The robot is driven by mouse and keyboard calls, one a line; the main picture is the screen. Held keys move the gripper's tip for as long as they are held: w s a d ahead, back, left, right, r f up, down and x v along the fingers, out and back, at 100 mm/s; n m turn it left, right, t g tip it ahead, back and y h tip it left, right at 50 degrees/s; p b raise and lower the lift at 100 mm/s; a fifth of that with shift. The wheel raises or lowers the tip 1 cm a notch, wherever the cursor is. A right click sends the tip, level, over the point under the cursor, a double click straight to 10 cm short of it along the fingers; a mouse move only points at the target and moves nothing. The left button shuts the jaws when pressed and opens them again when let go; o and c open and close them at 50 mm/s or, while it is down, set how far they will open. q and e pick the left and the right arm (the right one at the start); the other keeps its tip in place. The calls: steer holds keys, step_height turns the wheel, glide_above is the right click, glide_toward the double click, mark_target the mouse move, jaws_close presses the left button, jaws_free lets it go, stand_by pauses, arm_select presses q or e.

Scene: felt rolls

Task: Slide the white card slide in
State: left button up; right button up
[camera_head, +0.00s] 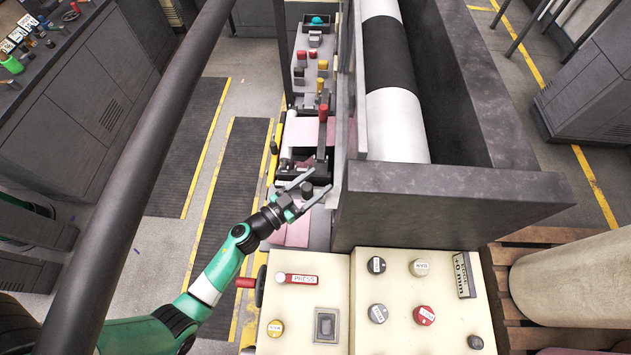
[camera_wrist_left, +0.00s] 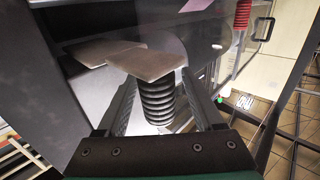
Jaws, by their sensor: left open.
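My left gripper (camera_head: 319,181) is open, its two fingers spread beside the narrow machine bed in the head view. A dark knob (camera_head: 307,189) stands between the fingers. In the left wrist view a black ribbed knob (camera_wrist_left: 157,99) stands between the fingers, and I cannot tell whether either finger touches it. Flat greyish-tan plates (camera_wrist_left: 150,63) lie just past the knob. A pale plate edge (camera_head: 334,192) shows right of the fingers in the head view. I cannot tell for certain which part is the white card slide. My right gripper is not in view.
A dark machine frame (camera_head: 450,205) with a large white-and-black roll (camera_head: 392,90) stands close right of the gripper. A cream control panel (camera_head: 400,300) with buttons lies in front. A red-topped post (camera_head: 323,115) rises beyond. Open floor (camera_head: 160,235) lies left.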

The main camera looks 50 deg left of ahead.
arm_select(q)
steer(key=s+p, duration=0.2)
steer(key=s, duration=0.9)
steer(key=shift+s+a, duration=0.2)
steer(key=shift+a, duration=0.1)
